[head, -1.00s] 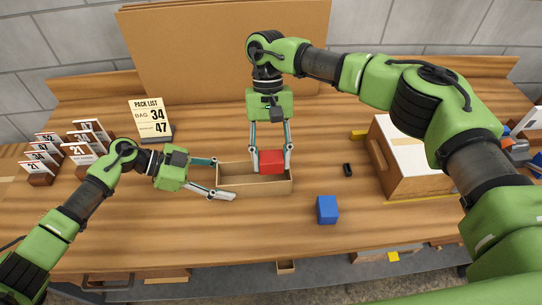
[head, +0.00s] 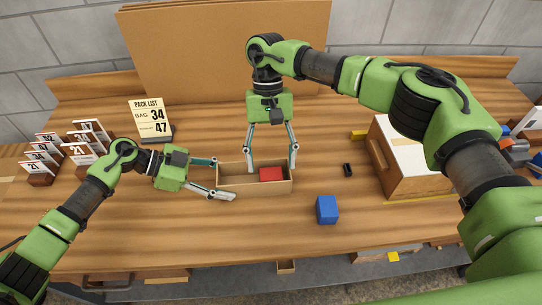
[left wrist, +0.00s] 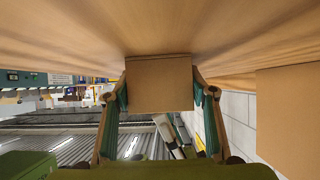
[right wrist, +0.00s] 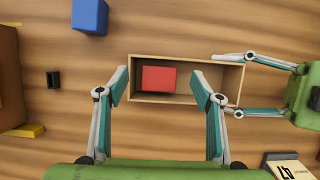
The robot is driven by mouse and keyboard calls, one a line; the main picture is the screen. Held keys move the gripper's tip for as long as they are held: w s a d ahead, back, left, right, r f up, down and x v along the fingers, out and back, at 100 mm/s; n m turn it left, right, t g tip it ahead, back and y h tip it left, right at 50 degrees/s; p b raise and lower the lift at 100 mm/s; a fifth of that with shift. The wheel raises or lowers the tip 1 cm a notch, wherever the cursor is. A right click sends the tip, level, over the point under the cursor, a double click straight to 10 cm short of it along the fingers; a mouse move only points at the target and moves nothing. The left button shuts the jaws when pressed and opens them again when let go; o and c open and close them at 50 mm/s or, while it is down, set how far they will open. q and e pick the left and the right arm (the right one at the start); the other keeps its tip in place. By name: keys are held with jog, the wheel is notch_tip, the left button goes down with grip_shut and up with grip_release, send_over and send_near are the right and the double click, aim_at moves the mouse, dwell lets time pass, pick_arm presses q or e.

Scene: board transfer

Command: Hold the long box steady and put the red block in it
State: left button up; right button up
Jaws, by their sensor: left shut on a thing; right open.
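The long box (head: 232,188) is an open, shallow wooden tray on the table; its end wall fills the middle of the left wrist view (left wrist: 158,84). The red block (head: 271,174) lies inside it, toward the right end, and also shows in the right wrist view (right wrist: 158,78). My left gripper (head: 217,178) is shut on the left end of the box, one finger along each long side. My right gripper (head: 271,168) is open above the box, its fingers apart on either side of the red block and clear of it; its open fingers also show in the right wrist view (right wrist: 161,82).
A blue block (head: 327,210) sits right of the box, nearer the front. A small black object (head: 347,170) and a large white-topped carton (head: 400,160) stand further right. A pack list sign (head: 150,118) and several number cards (head: 78,150) are at left. Bare table lies before the box.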

jog(key=v, duration=1.2)
pick_arm(q)
jog(key=o, duration=0.9)
jog(key=shift+o, duration=0.2)
jog(key=o, duration=0.4)
jog(key=shift+a+r, duration=0.1)
